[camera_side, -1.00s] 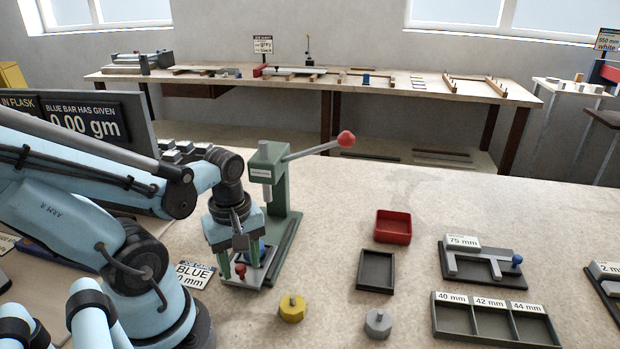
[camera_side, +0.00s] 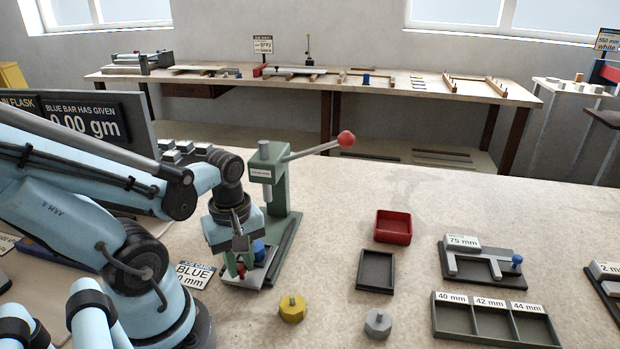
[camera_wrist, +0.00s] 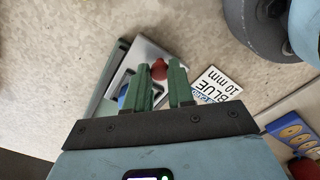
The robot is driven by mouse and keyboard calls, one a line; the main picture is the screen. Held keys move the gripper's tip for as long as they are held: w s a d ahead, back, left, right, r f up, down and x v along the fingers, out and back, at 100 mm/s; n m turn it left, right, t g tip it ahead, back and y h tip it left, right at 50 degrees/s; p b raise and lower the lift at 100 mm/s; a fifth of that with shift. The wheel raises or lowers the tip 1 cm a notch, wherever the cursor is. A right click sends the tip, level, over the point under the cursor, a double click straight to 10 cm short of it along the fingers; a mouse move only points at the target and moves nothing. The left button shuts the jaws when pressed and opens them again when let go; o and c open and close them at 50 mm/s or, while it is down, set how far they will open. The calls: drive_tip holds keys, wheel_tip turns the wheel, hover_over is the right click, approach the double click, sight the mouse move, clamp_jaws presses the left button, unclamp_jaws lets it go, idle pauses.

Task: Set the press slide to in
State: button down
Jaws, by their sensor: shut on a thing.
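The green press (camera_side: 281,198) stands on the table with its lever raised to a red ball. Its pale grey slide plate (camera_side: 262,270) lies low at the press's front and also shows in the wrist view (camera_wrist: 150,62). A red knob (camera_wrist: 159,69) stands on the plate; in the side view the knob (camera_side: 241,269) is partly covered. A blue part (camera_side: 258,250) sits behind the knob. My gripper (camera_side: 238,262) points down at the plate. In the wrist view its green fingers (camera_wrist: 163,72) are closed around the red knob.
A job card (camera_side: 193,275) reading BLUE lies left of the press. A yellow weight (camera_side: 292,309) and grey weight (camera_side: 378,323) stand in front. A black tray (camera_side: 376,271) and red tray (camera_side: 393,227) lie to the right, with bare table between.

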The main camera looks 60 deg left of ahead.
drive_tip(key=shift+w+a, duration=2.45)
drive_tip(key=shift+w, duration=0.05)
drive_tip(key=c, duration=1)
unclamp_jaws()
drive_tip(key=shift+r, duration=6.05)
